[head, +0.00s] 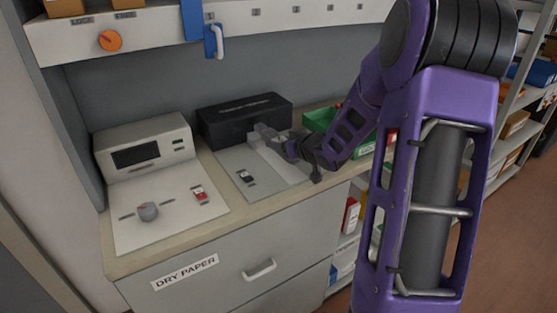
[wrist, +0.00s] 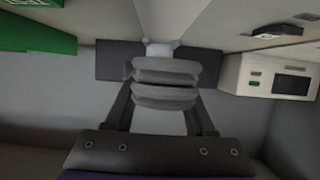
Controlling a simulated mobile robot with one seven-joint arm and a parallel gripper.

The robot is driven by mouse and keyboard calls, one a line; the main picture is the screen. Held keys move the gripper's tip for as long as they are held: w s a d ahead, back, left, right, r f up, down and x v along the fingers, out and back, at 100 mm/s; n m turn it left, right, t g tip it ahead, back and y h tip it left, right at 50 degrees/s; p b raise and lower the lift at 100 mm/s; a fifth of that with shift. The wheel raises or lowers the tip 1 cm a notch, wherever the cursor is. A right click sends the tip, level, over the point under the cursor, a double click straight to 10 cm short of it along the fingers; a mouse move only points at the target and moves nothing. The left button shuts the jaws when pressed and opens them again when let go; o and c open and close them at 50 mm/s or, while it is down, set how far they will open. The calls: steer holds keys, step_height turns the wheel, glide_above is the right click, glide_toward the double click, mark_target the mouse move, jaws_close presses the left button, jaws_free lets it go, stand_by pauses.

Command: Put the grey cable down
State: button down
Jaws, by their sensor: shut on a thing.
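My gripper (head: 287,148) is over the right part of the counter, just in front of a long black box. In the wrist view, its two grey finger pads (wrist: 166,83) are close together, one above the other. A small light grey piece, which looks like the end of the grey cable (head: 265,132), is at the fingertips. It also shows just beyond the pads in the wrist view (wrist: 160,48). The pads hide most of it, and I cannot tell whether it touches the black box or the panel.
The black box (head: 245,119) stands at the back of the counter (head: 243,211). A grey panel (head: 235,160) with a black switch lies in front of it. A white console (head: 140,150) with a display and knob is at left. A green tray (head: 319,118) is behind my arm.

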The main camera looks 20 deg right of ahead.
mark_target(297, 160)
steer(key=shift+f+b, duration=0.6)
steer(key=shift+f, duration=1.6)
steer(key=shift+f, duration=0.2)
steer(key=shift+c, duration=1.2)
jaws_free()
steer(key=shift+r, duration=0.3)
steer(key=p+v, duration=0.2)
steer(key=v, duration=1)
steer(key=shift+f, duration=0.15)
